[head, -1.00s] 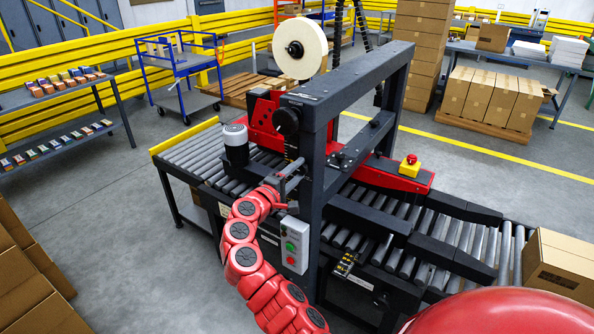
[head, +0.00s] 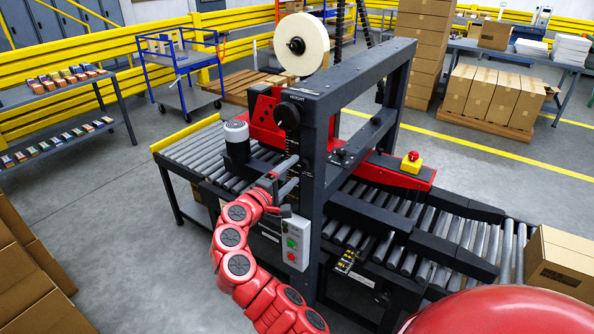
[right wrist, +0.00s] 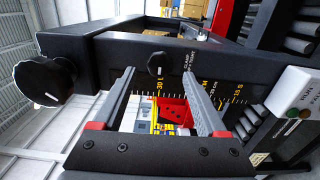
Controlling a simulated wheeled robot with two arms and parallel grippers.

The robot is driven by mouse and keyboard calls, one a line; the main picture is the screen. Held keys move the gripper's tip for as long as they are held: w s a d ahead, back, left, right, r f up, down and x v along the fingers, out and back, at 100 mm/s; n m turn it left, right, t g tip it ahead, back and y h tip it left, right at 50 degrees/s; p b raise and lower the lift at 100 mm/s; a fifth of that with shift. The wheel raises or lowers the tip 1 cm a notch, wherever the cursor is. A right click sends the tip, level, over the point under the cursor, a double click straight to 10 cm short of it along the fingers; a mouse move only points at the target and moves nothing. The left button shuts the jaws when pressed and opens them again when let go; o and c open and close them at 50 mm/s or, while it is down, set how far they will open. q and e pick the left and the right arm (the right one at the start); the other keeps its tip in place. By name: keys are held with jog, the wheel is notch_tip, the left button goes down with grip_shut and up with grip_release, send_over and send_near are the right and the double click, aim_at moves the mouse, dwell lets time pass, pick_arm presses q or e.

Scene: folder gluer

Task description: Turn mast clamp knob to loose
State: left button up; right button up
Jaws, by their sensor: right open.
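The mast clamp knob (right wrist: 155,63) is a small dark knob on the dark mast, beside a "CLAMP" label and above a yellow-marked scale in the right wrist view. My right gripper (right wrist: 159,68) is open, with one finger on each side of the knob in that view. I cannot tell how far the fingertips are from the mast, and no contact shows. In the head view my right gripper (head: 293,171) is at the near mast post (head: 310,200). The clamp knob cannot be made out there. My left gripper is out of view.
A larger black height knob (head: 287,115) sits higher on the mast; it also shows in the right wrist view (right wrist: 45,82). A grey button box (head: 296,243) is just below my right gripper. A black-and-white cylinder (head: 236,140) stands left of it. The roller conveyor (head: 192,153) runs behind.

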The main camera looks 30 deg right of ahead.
jog(key=b+v, duration=0.3)
jog(key=v, duration=1.1)
jog(key=shift+f, duration=0.1)
